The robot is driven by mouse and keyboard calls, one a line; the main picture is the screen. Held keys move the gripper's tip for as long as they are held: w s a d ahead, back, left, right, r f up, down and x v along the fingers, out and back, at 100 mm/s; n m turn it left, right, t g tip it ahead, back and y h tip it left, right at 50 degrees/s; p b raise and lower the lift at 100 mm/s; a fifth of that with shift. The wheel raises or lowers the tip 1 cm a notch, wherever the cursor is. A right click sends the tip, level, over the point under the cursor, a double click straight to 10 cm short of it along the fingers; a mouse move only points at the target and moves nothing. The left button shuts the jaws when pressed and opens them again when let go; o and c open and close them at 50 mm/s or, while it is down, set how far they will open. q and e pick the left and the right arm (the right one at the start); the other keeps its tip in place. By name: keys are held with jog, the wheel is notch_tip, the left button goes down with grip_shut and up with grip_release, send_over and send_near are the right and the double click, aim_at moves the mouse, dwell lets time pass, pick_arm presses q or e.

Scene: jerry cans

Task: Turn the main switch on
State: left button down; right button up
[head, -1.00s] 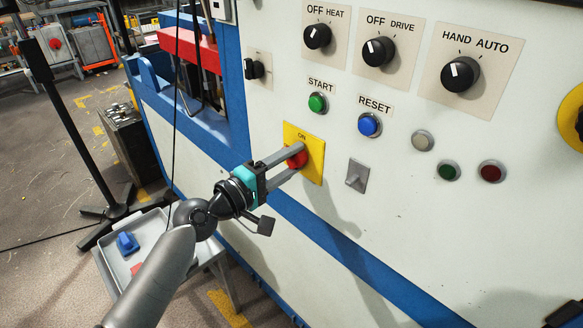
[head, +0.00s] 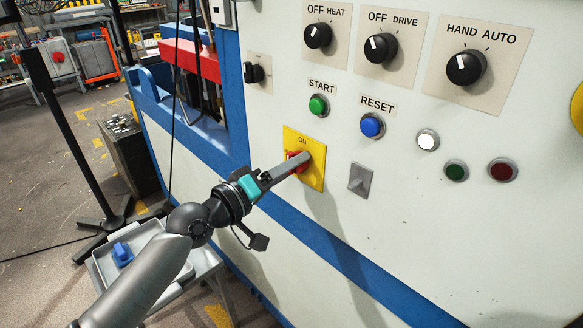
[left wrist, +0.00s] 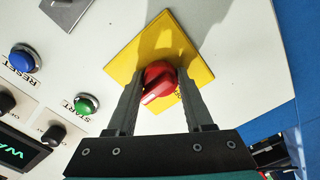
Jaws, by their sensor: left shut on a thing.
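The main switch is a red rotary knob (head: 293,156) on a yellow plate (head: 316,178) marked ON, on the white panel. My left gripper (head: 301,160) reaches it from the lower left and is shut on the knob. In the head view the fingers, seen nearly edge on, hide part of the knob. In the left wrist view the red knob (left wrist: 158,84) sits between the two fingers of the gripper (left wrist: 160,78), in front of the yellow plate (left wrist: 190,50). My right gripper is not recognisable in any view.
A green START button (head: 319,105), a blue RESET button (head: 372,125), a lit white lamp (head: 427,139) and a grey toggle switch (head: 361,180) are close by on the panel. A grey tray (head: 108,271) with a blue piece (head: 122,254) stands below left.

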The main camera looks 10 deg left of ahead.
pick_arm(q)
jog(key=shift+w+a, duration=0.1)
jog(key=shift+a, duration=0.1)
pick_arm(e)
jog(key=shift+w+d, duration=0.2)
jog(key=shift+d, duration=0.2)
pick_arm(q)
jog(key=shift+c, duration=2.1)
grip_release()
jog(key=shift+o, duration=0.7)
jog(key=shift+d, duration=0.1)
pick_arm(e)
jog(key=shift+a, duration=0.15)
